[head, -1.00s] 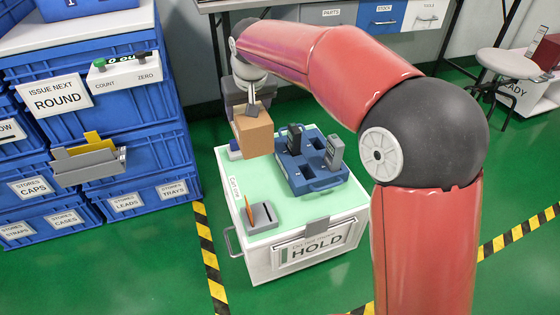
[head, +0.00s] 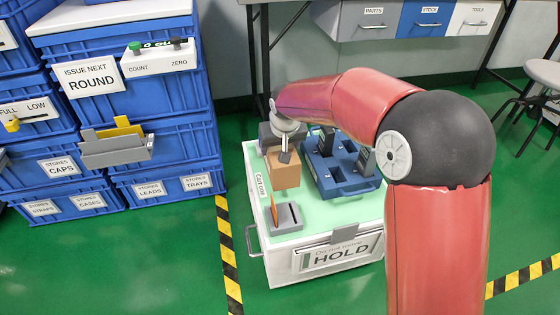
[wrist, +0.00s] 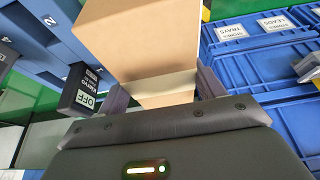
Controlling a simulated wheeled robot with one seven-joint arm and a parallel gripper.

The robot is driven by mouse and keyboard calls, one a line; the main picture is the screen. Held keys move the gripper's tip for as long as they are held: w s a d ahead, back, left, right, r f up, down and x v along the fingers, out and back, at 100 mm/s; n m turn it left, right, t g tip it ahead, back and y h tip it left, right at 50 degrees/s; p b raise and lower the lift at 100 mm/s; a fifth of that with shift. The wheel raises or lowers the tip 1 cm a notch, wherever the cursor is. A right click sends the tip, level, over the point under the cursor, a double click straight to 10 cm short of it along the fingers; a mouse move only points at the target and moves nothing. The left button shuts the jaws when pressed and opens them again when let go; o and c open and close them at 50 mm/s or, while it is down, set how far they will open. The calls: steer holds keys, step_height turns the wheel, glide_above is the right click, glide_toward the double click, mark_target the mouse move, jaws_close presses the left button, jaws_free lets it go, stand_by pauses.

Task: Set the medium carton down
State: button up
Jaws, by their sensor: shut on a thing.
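The medium carton (head: 284,172) is a plain tan box, held upright over the left part of the cart's pale green top (head: 318,210) in the head view. My gripper (head: 284,155) is shut on its upper part. In the wrist view the carton (wrist: 140,38) sits between the two dark fingers of my gripper (wrist: 166,92). Its underside is hidden, so I cannot tell whether it touches the cart top or hangs just above it.
A blue tray (head: 345,189) with testers stands right of the carton. A grey holder (head: 287,217) with an orange card is just in front. The white cart carries a HOLD sign (head: 340,252). Blue storage crates (head: 175,150) stand to the left. Some green top is bare between holder and tray.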

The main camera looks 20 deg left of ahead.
step_height(320, 180, down, 5)
steer(key=shift+r+b, duration=0.1)
steer(key=shift+b, duration=0.25)
steer(key=shift+f, duration=0.2)
steer(key=o, duration=1.1)
steer(key=shift+r, duration=0.15)
